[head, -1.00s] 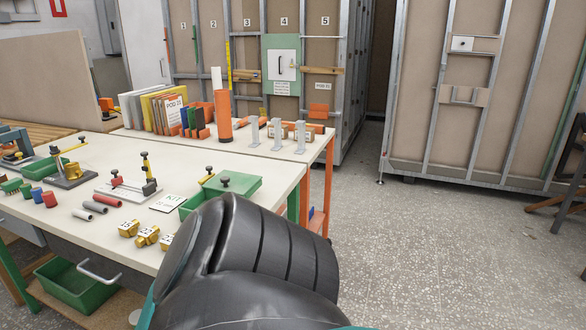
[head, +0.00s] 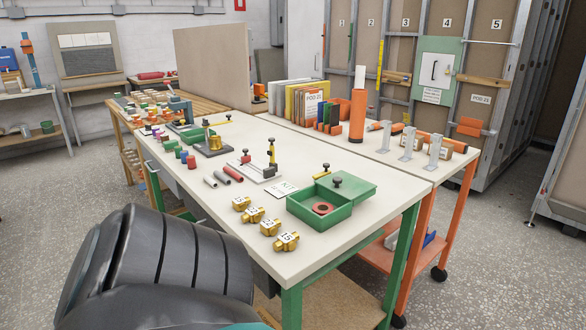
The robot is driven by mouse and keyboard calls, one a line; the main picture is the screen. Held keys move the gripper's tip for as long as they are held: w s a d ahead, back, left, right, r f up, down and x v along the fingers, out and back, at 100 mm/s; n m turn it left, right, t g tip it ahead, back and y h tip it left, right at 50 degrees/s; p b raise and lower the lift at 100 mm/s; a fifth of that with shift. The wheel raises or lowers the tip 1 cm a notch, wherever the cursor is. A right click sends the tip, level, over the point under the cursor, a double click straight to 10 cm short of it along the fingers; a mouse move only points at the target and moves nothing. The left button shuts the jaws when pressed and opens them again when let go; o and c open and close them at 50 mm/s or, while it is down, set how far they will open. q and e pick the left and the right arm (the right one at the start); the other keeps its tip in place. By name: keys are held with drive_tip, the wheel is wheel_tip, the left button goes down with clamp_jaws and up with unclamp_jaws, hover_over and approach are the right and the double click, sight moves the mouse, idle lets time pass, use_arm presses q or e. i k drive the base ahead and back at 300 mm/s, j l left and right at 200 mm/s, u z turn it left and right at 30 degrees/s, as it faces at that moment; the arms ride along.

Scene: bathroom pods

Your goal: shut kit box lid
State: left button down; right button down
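The green kit box (head: 304,212) stands on the white bench near its front right corner. Its front part is open, and a red-brown ring (head: 322,208) shows inside. The green lid (head: 356,188), with a black knob on top, lies flat over the back right of the box and does not cover the front opening. Whether the lid touches the rim all along is unclear. A black rounded part of my own arm fills the lower left. Neither of my grippers is in view.
Several brass fittings (head: 252,215) sit left of the box, beside a white KIT card (head: 282,191). Behind is an orange-framed bench (head: 405,160) with grey brackets. Floor is clear at right.

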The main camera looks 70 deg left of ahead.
sight(347, 186)
drive_tip(key=i+u, duration=0.1)
drive_tip(key=u, duration=0.35)
drive_tip(key=i+u, duration=0.1)
drive_tip(key=u, duration=0.35)
drive_tip(key=i+l+u, duration=0.1)
drive_tip(key=u, duration=0.4)
drive_tip(key=l+u, duration=0.1)
drive_tip(key=u, duration=0.35)
drive_tip(key=i+l+u, duration=0.15)
drive_tip(key=u, duration=0.3)
drive_tip(key=l+u, duration=0.15)
drive_tip(key=u, duration=0.3)
